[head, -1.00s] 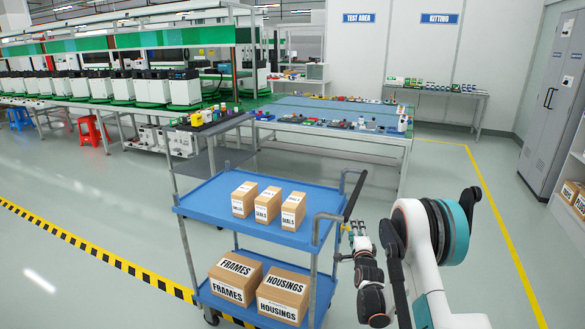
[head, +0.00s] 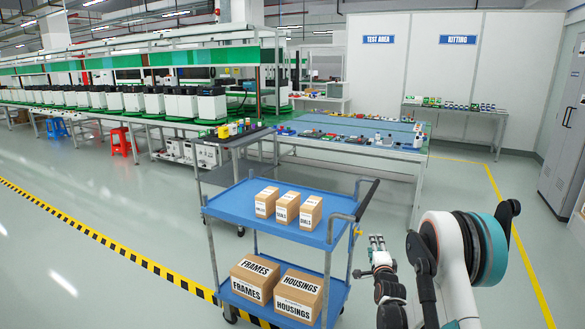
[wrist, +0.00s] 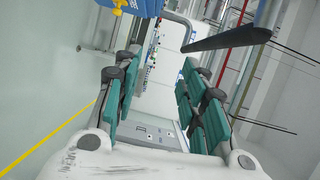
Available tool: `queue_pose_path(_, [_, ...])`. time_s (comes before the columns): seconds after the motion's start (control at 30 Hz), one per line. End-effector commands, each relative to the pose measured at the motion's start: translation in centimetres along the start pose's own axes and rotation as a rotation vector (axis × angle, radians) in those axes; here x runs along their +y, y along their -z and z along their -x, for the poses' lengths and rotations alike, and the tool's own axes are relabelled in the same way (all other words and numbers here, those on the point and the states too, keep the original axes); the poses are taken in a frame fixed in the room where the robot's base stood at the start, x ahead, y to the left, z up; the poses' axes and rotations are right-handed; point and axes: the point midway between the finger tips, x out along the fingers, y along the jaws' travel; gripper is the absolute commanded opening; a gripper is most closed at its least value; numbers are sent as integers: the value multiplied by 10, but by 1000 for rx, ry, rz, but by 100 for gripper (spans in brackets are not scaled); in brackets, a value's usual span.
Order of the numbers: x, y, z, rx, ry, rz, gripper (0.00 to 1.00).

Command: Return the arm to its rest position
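My arm (head: 456,265), white with teal and black joints, stands at the right of the head view, to the right of the blue cart. My gripper (head: 377,241) points upward there, beside the cart's handle and apart from it. In the wrist view my gripper (wrist: 156,85) shows its teal-padded fingers spread wide with nothing between them. It is open and empty.
The blue cart (head: 233,207) carries small boxes (head: 287,207) on top and larger boxes (head: 298,296) below. Its dark handle (wrist: 226,38) crosses near the fingers in the wrist view. A workbench (head: 405,156) stands behind. Floor right of my arm is clear, up to a grey cabinet (head: 566,140).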

Motion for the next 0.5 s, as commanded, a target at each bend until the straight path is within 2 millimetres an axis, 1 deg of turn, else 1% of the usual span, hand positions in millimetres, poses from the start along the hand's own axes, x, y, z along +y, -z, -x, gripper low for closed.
queue_pose_path(0.27, [-37, -6, 9, -22, -52, 91, 38])
queue_pose_path(0.37, [-55, -10, 16, -35, -78, 139, 38])
queue_pose_path(0.5, [-89, -16, 34, -63, -129, 236, 38])
